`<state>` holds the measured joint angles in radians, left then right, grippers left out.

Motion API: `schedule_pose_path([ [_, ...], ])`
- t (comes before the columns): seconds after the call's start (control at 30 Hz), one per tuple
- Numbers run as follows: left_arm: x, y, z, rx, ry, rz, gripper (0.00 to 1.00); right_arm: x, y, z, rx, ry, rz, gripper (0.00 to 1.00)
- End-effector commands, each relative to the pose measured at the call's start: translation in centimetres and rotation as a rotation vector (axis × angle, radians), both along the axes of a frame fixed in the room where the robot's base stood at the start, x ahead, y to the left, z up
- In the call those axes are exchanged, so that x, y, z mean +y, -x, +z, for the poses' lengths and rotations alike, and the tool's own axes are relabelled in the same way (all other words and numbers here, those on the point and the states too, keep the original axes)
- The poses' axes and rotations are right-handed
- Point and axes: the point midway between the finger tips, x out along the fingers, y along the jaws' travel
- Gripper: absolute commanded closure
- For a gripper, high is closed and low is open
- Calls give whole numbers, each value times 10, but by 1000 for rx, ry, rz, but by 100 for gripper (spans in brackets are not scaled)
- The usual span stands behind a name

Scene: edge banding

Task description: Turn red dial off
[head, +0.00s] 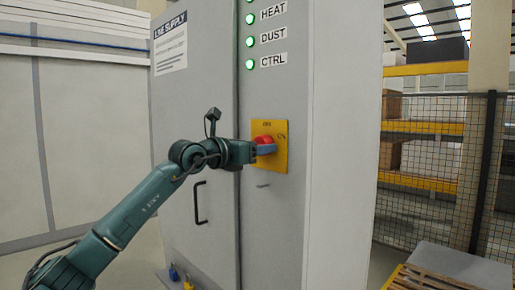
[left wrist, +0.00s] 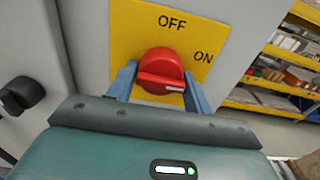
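The red dial (left wrist: 162,72) sits on a yellow plate (left wrist: 120,35) marked OFF at the top and ON at the right. Its raised ridge lies nearly level in the left wrist view, tilted slightly down to the right. In the head view the dial (head: 264,140) shows just above my fingers. My left gripper (left wrist: 160,85) is at the plate, its blue fingers spread on either side of the dial. The fingers are very close to the dial's sides; I cannot tell whether they touch. My right gripper is not in view.
The plate is on a tall grey cabinet (head: 340,180) with lit green lamps labelled HEAT, DUST and CTRL above. A black door handle (head: 200,203) is left of the dial. Racking (head: 425,125) and a mesh fence stand at the right.

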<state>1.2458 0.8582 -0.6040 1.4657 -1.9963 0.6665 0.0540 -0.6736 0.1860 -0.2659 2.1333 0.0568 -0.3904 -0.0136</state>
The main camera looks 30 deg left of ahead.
Motion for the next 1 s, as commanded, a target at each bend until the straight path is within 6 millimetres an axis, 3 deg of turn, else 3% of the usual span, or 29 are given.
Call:
schedule_pose_path([
  [0.3, 0, 0, 0, 0, 0, 0, 75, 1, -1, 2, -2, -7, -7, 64],
  [0.67, 0, 0, -1, 21, 60, 0, 75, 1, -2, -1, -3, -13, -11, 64],
  [1.0, -1, 0, -1, 104, 302, -1, 75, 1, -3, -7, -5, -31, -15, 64],
])
